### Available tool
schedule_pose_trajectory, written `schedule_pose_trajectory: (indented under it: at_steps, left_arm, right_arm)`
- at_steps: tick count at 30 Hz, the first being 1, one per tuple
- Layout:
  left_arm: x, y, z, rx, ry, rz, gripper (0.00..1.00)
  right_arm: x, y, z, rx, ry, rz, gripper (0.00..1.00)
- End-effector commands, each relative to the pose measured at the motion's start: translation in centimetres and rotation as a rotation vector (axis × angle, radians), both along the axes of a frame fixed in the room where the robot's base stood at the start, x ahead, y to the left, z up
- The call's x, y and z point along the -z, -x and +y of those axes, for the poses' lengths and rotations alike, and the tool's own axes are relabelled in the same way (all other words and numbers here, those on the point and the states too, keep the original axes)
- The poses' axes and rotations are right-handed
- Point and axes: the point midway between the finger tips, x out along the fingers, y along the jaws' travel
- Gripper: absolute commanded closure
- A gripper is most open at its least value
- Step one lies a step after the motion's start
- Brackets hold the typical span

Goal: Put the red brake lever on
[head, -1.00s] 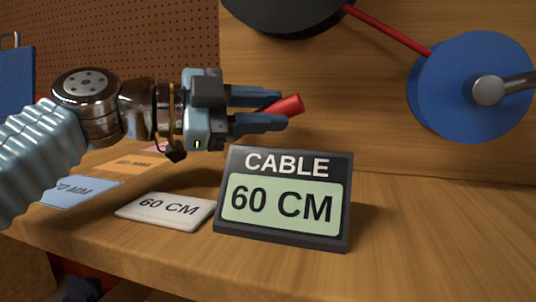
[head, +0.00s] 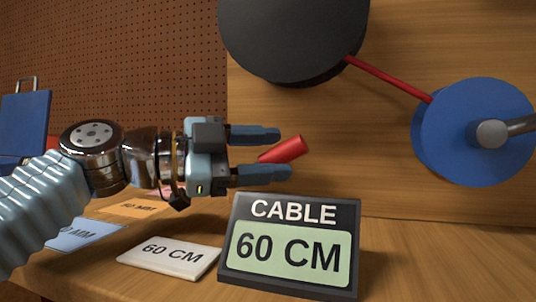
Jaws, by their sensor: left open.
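My left gripper (head: 268,154) comes in from the left, its fingers apart and pointing right. A short red cylindrical piece (head: 285,149), probably the brake lever's handle, shows tilted between the fingers, its right end just past the tips. Clear space shows between it and the upper finger; its lower left part is close to the lower finger, and I cannot tell whether they touch. The rest of the lever is not visible. A thin red bar (head: 390,78) runs from a black drum (head: 294,35) to a blue disc (head: 470,130). My right gripper is not in view.
A sign reading "CABLE 60 CM" (head: 290,212) stands on the wooden bench (head: 430,260) below the gripper. A white 60 CM card (head: 168,256), a blue card (head: 88,234) and an orange card (head: 132,207) lie to its left. A metal shaft (head: 491,134) sticks out at the blue disc.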

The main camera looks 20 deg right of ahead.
Motion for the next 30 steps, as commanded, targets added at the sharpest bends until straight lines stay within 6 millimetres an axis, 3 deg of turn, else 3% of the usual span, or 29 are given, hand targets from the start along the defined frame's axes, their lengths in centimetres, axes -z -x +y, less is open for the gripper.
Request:
schedule_pose_trajectory:
  at_steps: [15,21,30]
  left_arm:
    - [0.0,-0.3,11.1,-0.006,0.000,0.000,0.45]
    - [-0.1,-0.2,13.1,-0.001,0.000,0.000,0.45]
    - [-0.1,-0.2,13.3,0.000,0.000,0.000,0.47]
  right_arm:
    - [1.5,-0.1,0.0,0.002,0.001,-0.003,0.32]
    - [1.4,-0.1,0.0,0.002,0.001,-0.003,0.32]
    - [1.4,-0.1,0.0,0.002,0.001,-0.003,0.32]
